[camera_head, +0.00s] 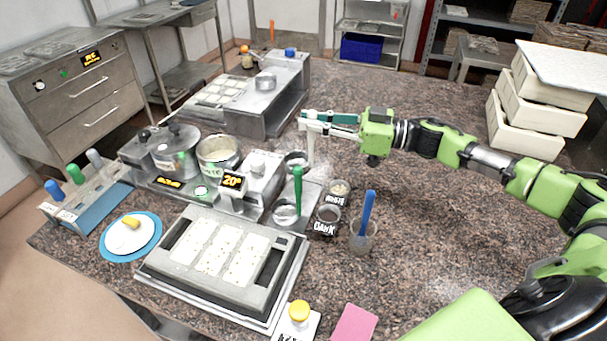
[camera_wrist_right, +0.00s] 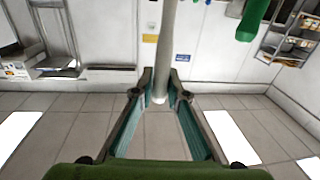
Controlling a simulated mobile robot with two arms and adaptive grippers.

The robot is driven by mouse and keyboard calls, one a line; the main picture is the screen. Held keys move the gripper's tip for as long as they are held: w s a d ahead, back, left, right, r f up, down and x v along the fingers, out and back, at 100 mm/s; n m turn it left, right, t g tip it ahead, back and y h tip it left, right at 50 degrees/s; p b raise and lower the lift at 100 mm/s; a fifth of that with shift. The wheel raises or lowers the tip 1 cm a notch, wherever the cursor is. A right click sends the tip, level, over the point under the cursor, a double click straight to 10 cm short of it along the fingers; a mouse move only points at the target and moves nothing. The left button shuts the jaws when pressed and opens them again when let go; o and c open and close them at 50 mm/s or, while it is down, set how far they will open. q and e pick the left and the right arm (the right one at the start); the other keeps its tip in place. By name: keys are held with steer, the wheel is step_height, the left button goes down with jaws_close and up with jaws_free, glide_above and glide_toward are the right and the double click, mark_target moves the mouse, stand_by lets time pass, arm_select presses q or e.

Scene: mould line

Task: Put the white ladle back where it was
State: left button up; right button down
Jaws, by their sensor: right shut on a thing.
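The white ladle (camera_head: 310,147) hangs upright from my right gripper (camera_head: 312,120), its handle pointing down over the counter. In the right wrist view, its pale handle (camera_wrist_right: 168,45) stands between the two fingers of the right gripper (camera_wrist_right: 160,98), which is shut on it. My left gripper is not in view.
A green ladle (camera_head: 298,185) stands in a nearer metal pot (camera_head: 285,212). A blue ladle (camera_head: 366,212) stands in a clear cup (camera_head: 362,240). Cups labelled WHITE (camera_head: 338,190) and DARK (camera_head: 327,216) sit between them. White mould boxes (camera_head: 525,128) are stacked at right.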

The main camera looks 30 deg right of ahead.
mark_target(312, 152)
step_height(312, 152, down, 8)
steer(key=shift+f+p, duration=0.2)
steer(key=shift+p, duration=0.35)
steer(key=c, duration=2.4)
jaws_free()
steer(key=shift+f, duration=0.15)
steer(key=o, duration=0.4)
steer(key=shift+s+d, duration=0.1)
steer(key=shift+d, duration=0.05)
steer(key=shift+b+v, duration=1.5)
steer(key=shift+v, duration=4.35)
